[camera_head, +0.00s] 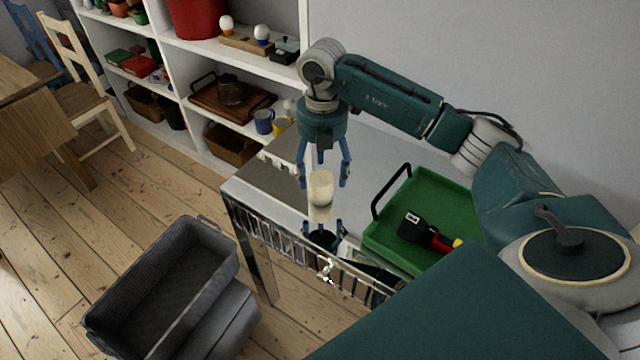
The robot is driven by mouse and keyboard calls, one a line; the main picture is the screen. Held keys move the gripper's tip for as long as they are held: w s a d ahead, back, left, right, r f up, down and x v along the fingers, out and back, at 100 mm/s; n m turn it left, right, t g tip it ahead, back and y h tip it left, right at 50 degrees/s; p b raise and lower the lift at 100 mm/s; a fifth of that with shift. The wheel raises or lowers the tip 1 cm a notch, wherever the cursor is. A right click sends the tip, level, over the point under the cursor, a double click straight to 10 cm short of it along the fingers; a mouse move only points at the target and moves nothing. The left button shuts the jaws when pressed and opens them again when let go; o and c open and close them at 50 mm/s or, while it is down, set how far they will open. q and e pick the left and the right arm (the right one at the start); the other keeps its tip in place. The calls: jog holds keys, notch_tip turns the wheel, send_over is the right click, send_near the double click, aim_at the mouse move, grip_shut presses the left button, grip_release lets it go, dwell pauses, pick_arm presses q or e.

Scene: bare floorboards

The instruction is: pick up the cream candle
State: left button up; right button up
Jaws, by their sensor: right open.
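The cream candle (321,187) is a short pale cylinder. It stands upright on the shiny metal top of a side table (272,196), near its front edge. My right gripper (324,180) points straight down over the candle with its blue fingers spread open. The fingertips are on either side of the candle's upper part, with a visible gap on each side. The candle and fingers seem mirrored in the metal below. My left gripper is not in view.
A green tray (441,193) with a black-and-red tool (428,232) lies right of the candle. A white shelf unit (195,95) stands behind. A grey crate (165,290) is on the floor at left. Wooden chairs (85,95) stand far left.

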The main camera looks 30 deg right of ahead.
jog(key=shift+f, duration=0.7)
notch_tip(320, 180, down, 5)
jog(key=shift+r+p, duration=0.1)
jog(key=shift+p, duration=0.7)
jog(key=shift+w, duration=0.1)
jog(key=shift+c, duration=1.3)
jog(key=c, duration=0.9)
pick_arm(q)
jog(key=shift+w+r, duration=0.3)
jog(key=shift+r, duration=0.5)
pick_arm(e)
jog(key=shift+c, duration=1.1)
